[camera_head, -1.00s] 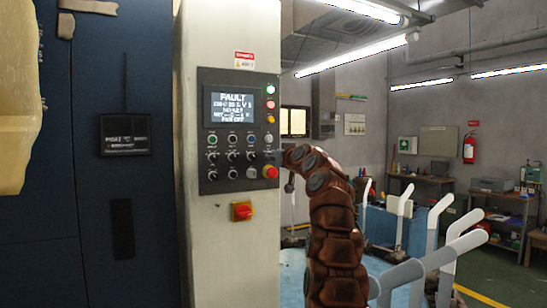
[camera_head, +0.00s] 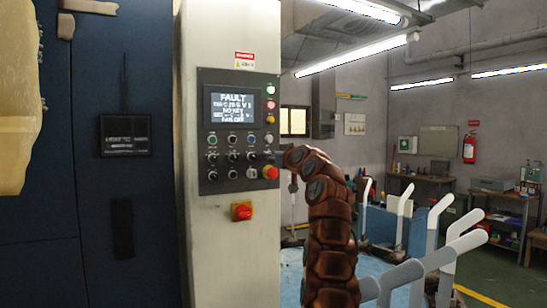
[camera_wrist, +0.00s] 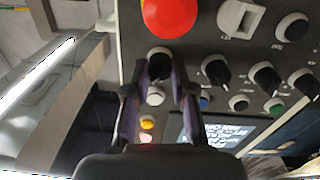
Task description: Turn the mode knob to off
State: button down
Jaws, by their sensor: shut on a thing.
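The control panel (camera_head: 238,130) is on a pale cabinet, its screen (camera_head: 232,106) reading FAULT. My gripper (camera_wrist: 159,72) is at the panel's right edge, just above the red emergency-stop button (camera_head: 270,172). In the wrist view, where the panel appears upside down, its fingers close on a black rotary knob (camera_wrist: 158,60) beside the red button (camera_wrist: 170,14). The knob's label cannot be read, so I cannot tell its setting or whether it is the mode knob. In the head view my gripper is mostly hidden by my arm.
Several other black knobs (camera_wrist: 265,77) and a key-like switch (camera_wrist: 238,17) sit close by on the panel. A red and yellow isolator switch (camera_head: 241,211) is below the panel. White sock-shaped boards (camera_head: 404,200) stand on the right behind my arm.

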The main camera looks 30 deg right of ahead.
jog(key=shift+n+p, duration=0.35)
jog(key=shift+n, duration=0.45)
jog(key=shift+a+n+p, duration=0.1)
jog(key=shift+n+p, duration=1.35)
jog(key=shift+n, duration=1.25)
jog(key=c, duration=1)
grip_release()
jog(key=shift+o, duration=0.2)
jog(key=shift+f, duration=0.1)
